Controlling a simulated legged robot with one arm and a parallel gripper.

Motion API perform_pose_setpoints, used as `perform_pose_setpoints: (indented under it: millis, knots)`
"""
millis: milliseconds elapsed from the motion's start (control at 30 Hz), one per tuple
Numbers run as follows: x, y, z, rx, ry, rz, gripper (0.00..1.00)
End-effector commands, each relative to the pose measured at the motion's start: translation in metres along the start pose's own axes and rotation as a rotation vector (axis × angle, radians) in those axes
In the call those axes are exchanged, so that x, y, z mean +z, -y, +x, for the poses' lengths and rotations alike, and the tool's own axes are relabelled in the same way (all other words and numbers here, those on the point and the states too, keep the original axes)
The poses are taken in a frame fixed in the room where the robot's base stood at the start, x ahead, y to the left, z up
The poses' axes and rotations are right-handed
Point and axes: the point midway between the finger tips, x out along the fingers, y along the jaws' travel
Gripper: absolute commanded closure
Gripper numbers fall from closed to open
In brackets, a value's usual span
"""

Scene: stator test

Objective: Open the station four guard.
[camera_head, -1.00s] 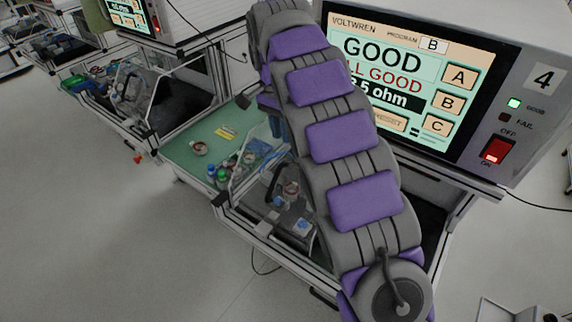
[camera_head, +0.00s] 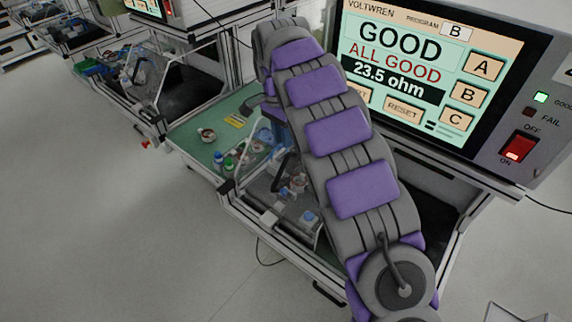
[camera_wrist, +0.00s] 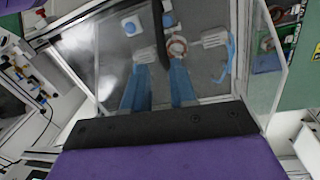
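The station four tester (camera_head: 500,190) shows "GOOD, ALL GOOD, 23.5 ohm" on its screen. Below it, the clear guard (camera_wrist: 112,65) covers the fixture, apparently closed. Its dark handle (camera_wrist: 166,38) shows in the wrist view and is partly seen in the head view (camera_head: 280,172). A copper-coloured ring, apparently the stator (camera_wrist: 177,47), shows through the clear panel. My gripper (camera_wrist: 161,62) is open over the guard. Its two blue fingers are apart, pointing towards the handle, which lies between them in the picture; contact cannot be told.
A green bench (camera_head: 190,140) left of the guard carries a tape roll (camera_head: 208,135) and small bottles (camera_head: 222,161). A power switch (camera_head: 519,147) is on the tester's right face. Another station stands at upper left. The floor (camera_head: 110,240) at left is clear.

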Motion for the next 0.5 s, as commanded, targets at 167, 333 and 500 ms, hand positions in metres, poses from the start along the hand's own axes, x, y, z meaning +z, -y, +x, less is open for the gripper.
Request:
perform_pose_setpoints:
  millis: [167,333,500]
  knots:
    - [0.0,-0.001,0.031,0.004,0.001,0.001,0.74]
    - [0.0,-0.001,0.062,0.003,0.002,0.001,0.74]
    - [-0.002,-0.002,0.086,0.001,0.003,0.0,0.74]
